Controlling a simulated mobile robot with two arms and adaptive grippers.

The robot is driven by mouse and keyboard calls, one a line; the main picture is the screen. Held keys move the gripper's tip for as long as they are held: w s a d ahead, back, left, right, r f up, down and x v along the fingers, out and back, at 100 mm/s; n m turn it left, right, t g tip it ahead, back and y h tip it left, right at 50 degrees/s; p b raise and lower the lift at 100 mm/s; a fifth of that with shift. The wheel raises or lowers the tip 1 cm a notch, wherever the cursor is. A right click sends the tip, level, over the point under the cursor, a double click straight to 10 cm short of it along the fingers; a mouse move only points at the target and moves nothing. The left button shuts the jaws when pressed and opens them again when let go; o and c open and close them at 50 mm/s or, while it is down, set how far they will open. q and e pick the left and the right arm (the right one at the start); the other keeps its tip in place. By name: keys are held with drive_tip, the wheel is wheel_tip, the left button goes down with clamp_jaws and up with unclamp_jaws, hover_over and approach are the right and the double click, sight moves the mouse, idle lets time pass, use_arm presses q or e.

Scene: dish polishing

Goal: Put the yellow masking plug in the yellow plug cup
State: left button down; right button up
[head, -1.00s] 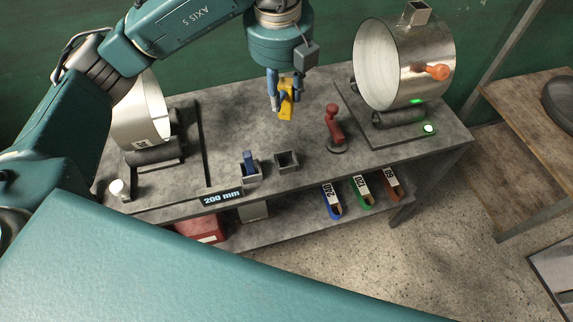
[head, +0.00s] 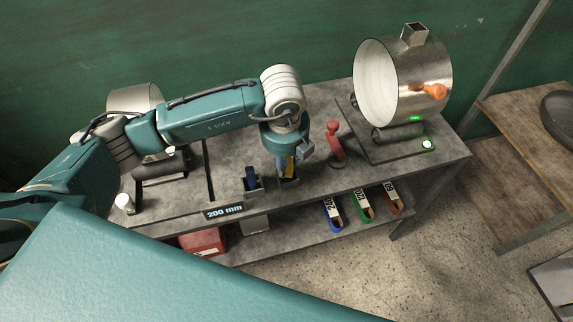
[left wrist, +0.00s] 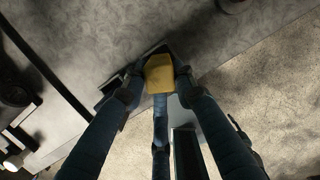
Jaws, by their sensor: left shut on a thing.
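The yellow masking plug (head: 290,165) is held in my left gripper (head: 285,172), whose fingers are shut on it. It also shows between the fingers in the left wrist view (left wrist: 159,74). A small grey square cup (head: 288,183) is directly below the plug, at the front edge of the bench. The gripper hides most of this cup, and I cannot tell whether the plug's lower end is inside it or just above. No yellow marking shows on the cup. My right gripper is not in view.
A similar cup (head: 253,187) with a blue plug (head: 251,174) stands just left. A red handled tool (head: 334,145) stands close on the right. A metal drum (head: 398,82) is farther right. The lower shelf holds several coloured labelled pieces and a red box (head: 202,241).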

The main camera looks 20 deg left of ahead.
sight(287, 177)
use_arm(q)
wheel_tip(287, 177, down, 3)
drive_tip(key=shift+f, duration=0.1)
drive_tip(key=shift+f, duration=0.15)
drive_tip(key=c, duration=1.2)
unclamp_jaws()
drive_tip(key=shift+o, duration=0.2)
